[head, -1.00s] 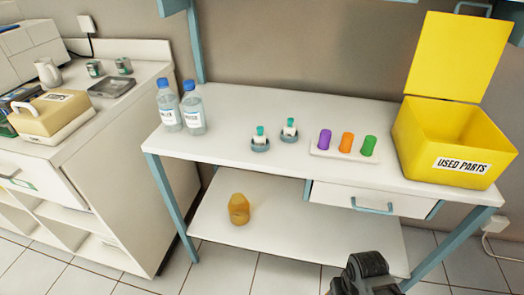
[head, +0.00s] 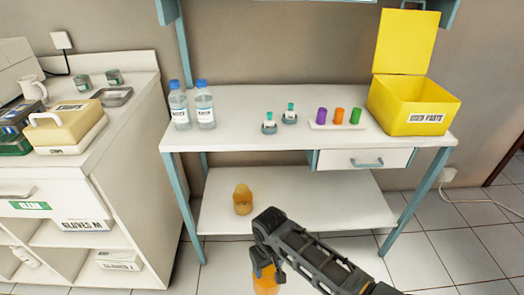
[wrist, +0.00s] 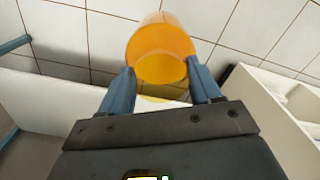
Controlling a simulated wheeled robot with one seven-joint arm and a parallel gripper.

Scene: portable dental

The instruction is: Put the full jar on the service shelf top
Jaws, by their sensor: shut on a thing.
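My gripper (head: 265,266) is shut on an orange jar (head: 265,282) low in front of the blue-framed service shelf. In the wrist view the jar (wrist: 160,45) sits between the two blue fingers, and pale floor tiles show behind it. The white service shelf top (head: 250,142) is above and beyond my gripper. Another amber jar (head: 242,200) stands on the lower shelf (head: 310,215), apart from my gripper. The bottom of the held jar is cut off in the head view.
The top holds two blue-capped bottles (head: 191,106), two small dishes (head: 279,122), a tray (head: 338,126) with coloured cylinders and an open yellow bin (head: 410,108). Its front left strip is bare. A white cabinet (head: 110,200) stands left. A drawer (head: 365,159) hangs under the top.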

